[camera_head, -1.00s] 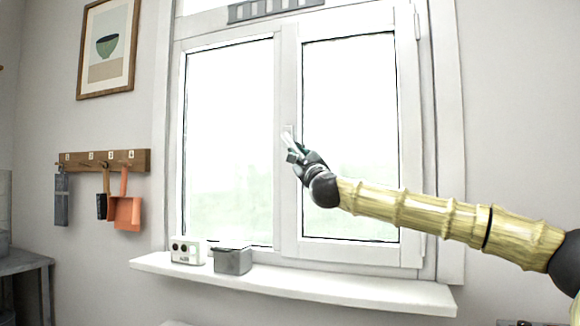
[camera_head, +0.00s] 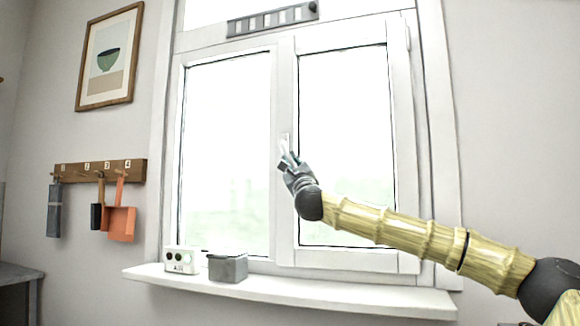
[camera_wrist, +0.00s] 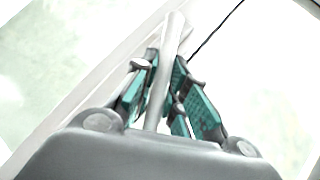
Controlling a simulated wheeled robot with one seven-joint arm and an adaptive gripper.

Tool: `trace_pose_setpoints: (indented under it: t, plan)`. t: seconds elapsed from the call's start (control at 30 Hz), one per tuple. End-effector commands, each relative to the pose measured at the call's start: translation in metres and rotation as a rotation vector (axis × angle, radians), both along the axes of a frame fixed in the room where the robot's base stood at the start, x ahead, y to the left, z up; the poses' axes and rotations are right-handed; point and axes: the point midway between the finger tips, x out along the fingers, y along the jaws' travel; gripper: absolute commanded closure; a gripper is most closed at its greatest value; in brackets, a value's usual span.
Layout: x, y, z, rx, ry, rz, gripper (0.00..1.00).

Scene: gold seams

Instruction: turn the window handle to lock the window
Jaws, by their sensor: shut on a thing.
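The window (camera_head: 288,215) has two panes and a white frame, and its sashes sit flush in the frame. The light-coloured window handle (camera_head: 286,143) is on the middle post, with its grip slanting down to the right. My gripper (camera_head: 290,163) is at the lower part of the handle. In the wrist view the handle (camera_wrist: 172,35) runs between the teal finger pads of my gripper (camera_wrist: 158,95), which is shut on it. The lower end of the handle is partly hidden by the fingers.
A white sill (camera_head: 300,292) runs under the window. On it stand a small white box with round dials (camera_head: 182,260) and a grey box (camera_head: 228,267). A wooden hook rail (camera_head: 75,171) with hanging tools is on the left wall, below a framed picture (camera_head: 109,57).

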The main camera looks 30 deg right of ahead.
Motion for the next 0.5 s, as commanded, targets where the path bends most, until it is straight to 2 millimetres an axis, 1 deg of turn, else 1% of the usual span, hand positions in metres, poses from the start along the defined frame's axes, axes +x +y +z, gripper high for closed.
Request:
trace_pose_setpoints:
  t: [0.2,0.23,0.33,0.5]
  plan:
    - [0.0001,-0.0002,-0.0002,0.001,0.001,0.0,1.0]
    - [0.0001,-0.0002,-0.0002,0.001,0.001,0.0,0.82]
    - [0.0001,-0.0001,-0.0001,0.0,0.0,0.0,0.64]
    - [0.0001,0.0001,0.0,0.0,0.0,0.0,0.64]
